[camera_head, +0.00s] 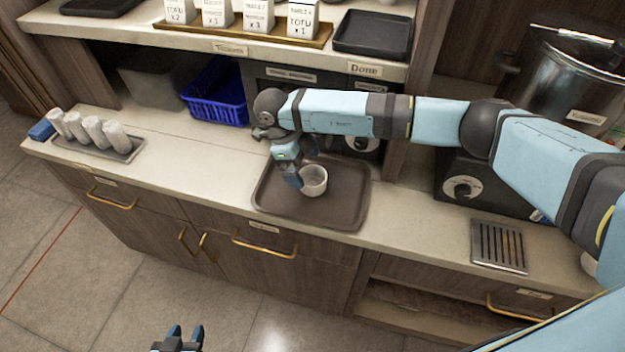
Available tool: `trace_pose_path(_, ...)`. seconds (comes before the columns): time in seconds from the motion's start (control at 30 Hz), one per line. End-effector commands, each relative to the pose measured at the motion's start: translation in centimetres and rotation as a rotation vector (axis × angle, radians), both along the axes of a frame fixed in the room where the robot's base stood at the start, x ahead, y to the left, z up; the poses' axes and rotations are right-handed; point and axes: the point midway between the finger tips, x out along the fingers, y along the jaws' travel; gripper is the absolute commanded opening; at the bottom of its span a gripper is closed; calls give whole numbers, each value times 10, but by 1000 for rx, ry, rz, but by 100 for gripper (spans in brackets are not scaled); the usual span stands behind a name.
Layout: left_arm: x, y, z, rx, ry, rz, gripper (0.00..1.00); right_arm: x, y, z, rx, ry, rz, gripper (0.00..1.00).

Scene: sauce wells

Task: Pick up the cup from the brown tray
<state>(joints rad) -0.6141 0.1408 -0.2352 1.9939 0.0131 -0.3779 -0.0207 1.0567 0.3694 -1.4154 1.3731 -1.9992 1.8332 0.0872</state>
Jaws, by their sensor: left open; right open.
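A small white cup (314,183) stands upright on the brown tray (335,216) on the counter. My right gripper (296,178) points down over the tray at the cup's left side. It is open, and one finger overlaps the cup's left rim; I cannot tell whether it touches or whether a finger is inside the cup. My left gripper (184,336) is open and empty at the bottom of the view, away from the counter and low in front of the drawers.
A tray of white rolled items (98,134) and a blue basket (216,92) are to the left. A shelf with labelled cartons (255,14) and a black tray (372,35) overhangs behind. A metal pot (570,60) and a drain grate (498,245) are to the right.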

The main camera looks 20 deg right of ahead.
Motion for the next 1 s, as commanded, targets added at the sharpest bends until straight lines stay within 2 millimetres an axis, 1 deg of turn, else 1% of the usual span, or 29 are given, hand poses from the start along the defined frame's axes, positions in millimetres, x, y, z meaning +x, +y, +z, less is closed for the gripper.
trace_pose_path(0.27, 0, 0, 6, 0, 1, 0, 43, -5, -6, -15, 0, 2, -2, 100)
trace_pose_path(0.4, 0, 0, 15, 1, 2, 1, 43, -12, -13, -32, 0, 3, -2, 100)
trace_pose_path(0.53, 0, 0, 18, 0, 0, 1, 43, -15, -18, -50, 0, 2, -1, 100)
trace_pose_path(0.6, 0, 0, 18, 0, 0, 1, 43, -16, -19, -54, 1, 1, 0, 100)
trace_pose_path(0.77, 0, 0, 18, -1, -1, 1, 43, -16, -19, -55, 1, -1, 0, 100)
trace_pose_path(0.8, 0, 0, 18, -1, -1, 2, 43, -16, -19, -55, 1, -1, 0, 95)
trace_pose_path(0.87, 0, 0, 18, -1, -1, 1, 43, -16, -19, -55, 1, -1, 0, 82)
trace_pose_path(0.9, 0, 0, 18, -1, -1, 1, 43, -16, -19, -55, 1, -1, 0, 72)
trace_pose_path(0.97, 0, 0, 18, -1, -1, 1, 43, -16, -19, -55, 1, -1, 0, 59)
trace_pose_path(1.0, 0, 0, 18, -1, -1, 1, 43, -16, -19, -55, 2, -1, 0, 49)
